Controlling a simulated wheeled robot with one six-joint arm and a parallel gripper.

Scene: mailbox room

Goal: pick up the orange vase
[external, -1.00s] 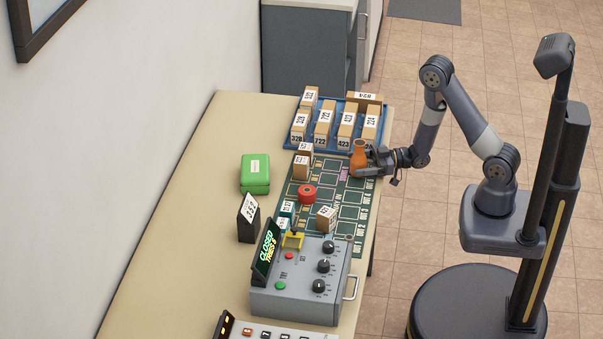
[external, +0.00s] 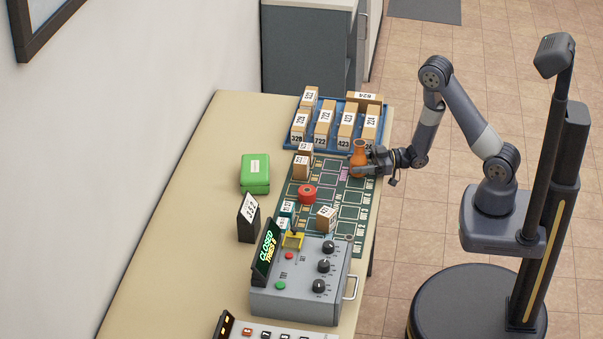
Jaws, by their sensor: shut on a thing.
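The orange vase (external: 358,158) stands upright at the right side of the green marked mat (external: 352,213), close to the table's right edge. My gripper (external: 368,161) reaches in from the right, low down, and is shut on the vase. The fingers partly cover the vase's right side. I cannot tell whether the vase's base touches the mat.
A blue tray (external: 298,146) with several numbered boxes stands just behind the vase. Small boxes (external: 301,167) and a red round object (external: 307,194) lie to the left.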

